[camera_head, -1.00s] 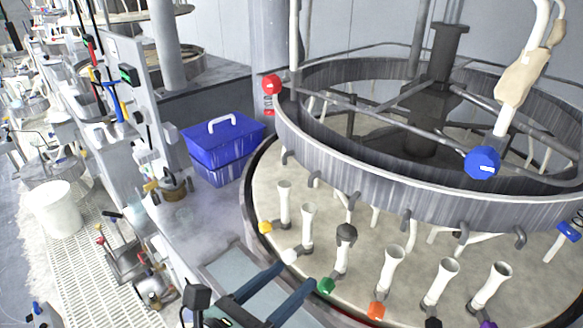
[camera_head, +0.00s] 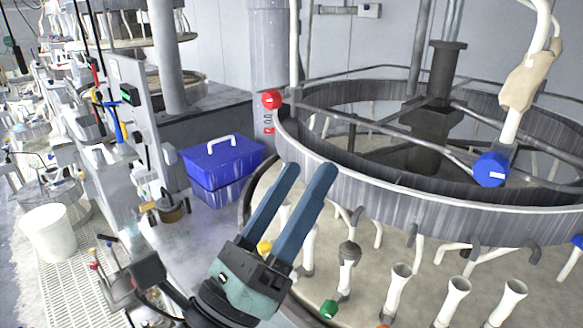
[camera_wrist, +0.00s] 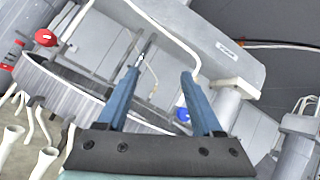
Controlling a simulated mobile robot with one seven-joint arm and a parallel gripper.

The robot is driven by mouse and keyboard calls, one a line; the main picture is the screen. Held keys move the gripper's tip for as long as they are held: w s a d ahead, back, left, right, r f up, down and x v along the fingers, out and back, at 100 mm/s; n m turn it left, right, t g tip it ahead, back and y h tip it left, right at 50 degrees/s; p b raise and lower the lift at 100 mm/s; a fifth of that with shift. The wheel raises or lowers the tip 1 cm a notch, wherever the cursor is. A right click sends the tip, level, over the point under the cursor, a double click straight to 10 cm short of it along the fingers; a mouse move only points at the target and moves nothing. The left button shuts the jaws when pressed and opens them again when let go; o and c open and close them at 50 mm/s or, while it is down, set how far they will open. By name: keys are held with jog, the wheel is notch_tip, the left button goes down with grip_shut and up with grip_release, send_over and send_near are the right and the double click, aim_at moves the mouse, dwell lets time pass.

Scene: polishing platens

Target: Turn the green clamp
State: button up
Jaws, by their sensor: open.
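The green clamp (camera_head: 328,309) is a small green knob at the foot of a white pipe with a dark grey cap, low on the beige platen (camera_head: 365,300). In the head view my gripper (camera_head: 306,172) is above and to the left of it, with two blue fingers pointing up and apart. The gripper is open and nothing is between the fingers. In the wrist view the gripper (camera_wrist: 160,88) points toward the ring and the wall, and I cannot make out the green clamp there.
A metal ring (camera_head: 400,190) stands over the platen behind the gripper. A yellow knob (camera_head: 264,247) lies left of the green one, beside my gripper. A red knob (camera_head: 271,99) and a blue knob (camera_head: 491,170) are on the ring. A blue box (camera_head: 222,165) stands at left.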

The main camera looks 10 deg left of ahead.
jog(key=shift+s+a+r+n+t+b, duration=0.1)
jog(key=shift+s+r+n+t, duration=0.25)
jog(key=shift+r, duration=0.35)
jog(key=shift+s+a+r+n+t+b, duration=0.1)
jog(key=shift+s+r+n+t+b, duration=0.1)
jog(key=shift+r+n+t, duration=0.35)
jog(key=shift+s+r+n+t+b, duration=0.1)
jog(key=shift+s+r+n+t, duration=0.2)
jog(key=shift+r, duration=0.5)
jog(key=w+d+f+m+g+h+b, duration=0.1)
jog(key=w+d+m+g+h+b, duration=0.1)
jog(key=d+m+g+h+b, duration=0.9)
jog(key=n+g+y+b, duration=0.3)
jog(key=g+y+b, duration=0.55)
jog(key=y, duration=1.15)
send_near(326, 308)
jog(key=shift+g, duration=0.65)
jog(key=x, duration=0.3)
jog(key=p+x, duration=0.1)
jog(key=x, duration=0.2)
jog(key=w+p+x, duration=0.1)
jog(key=x, duration=0.2)
jog(key=shift+w+f, duration=0.1)
jog(key=shift+w, duration=0.1)
